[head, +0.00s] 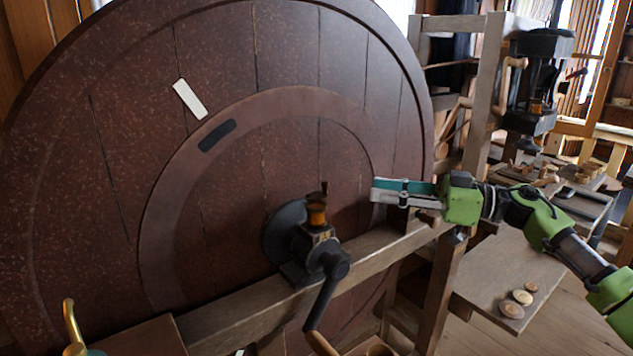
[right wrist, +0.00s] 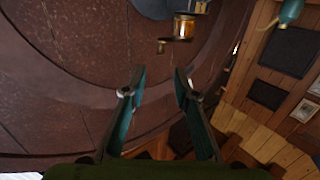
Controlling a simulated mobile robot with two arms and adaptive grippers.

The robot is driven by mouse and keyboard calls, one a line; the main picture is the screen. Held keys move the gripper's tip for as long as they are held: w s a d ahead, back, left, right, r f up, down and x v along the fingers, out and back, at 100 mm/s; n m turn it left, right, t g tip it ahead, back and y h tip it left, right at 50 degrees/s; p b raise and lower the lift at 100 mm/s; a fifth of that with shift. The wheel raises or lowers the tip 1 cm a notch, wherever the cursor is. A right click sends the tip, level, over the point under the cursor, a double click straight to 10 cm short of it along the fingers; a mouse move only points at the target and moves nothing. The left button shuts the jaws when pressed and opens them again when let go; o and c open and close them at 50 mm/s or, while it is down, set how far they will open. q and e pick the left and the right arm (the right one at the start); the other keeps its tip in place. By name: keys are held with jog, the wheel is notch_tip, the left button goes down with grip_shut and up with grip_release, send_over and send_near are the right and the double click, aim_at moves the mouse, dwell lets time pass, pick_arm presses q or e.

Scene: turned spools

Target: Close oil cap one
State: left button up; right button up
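The oil cup (head: 316,212) is a small amber cup with a dark top on the bearing block beside the big wooden wheel. A small dark upright piece, which looks like its cap (head: 324,188), stands up at the cup's top. The cup also shows in the right wrist view (right wrist: 184,27), with the small cap-like piece (right wrist: 163,42) beside its end. My right gripper (head: 376,190) is right of the cup, apart from it, pointing left. In the right wrist view its fingers (right wrist: 158,90) are spread with nothing between them. My left gripper is not in view.
The big wheel (head: 110,130) fills the left. A dark crank handle (head: 325,290) juts below the block (head: 318,245) on the wooden beam (head: 240,315). A brass curved piece (head: 72,325) is at lower left. Wooden discs (head: 511,310) lie on a low board.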

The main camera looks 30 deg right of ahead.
aim_at(325, 182)
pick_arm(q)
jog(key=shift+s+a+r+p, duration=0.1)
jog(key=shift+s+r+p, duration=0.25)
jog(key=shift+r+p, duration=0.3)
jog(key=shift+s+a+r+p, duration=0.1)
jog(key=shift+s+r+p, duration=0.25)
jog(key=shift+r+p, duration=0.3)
pick_arm(e)
jog(key=shift+x, duration=6.35)
jog(key=shift+s, duration=0.1)
grip_shut()
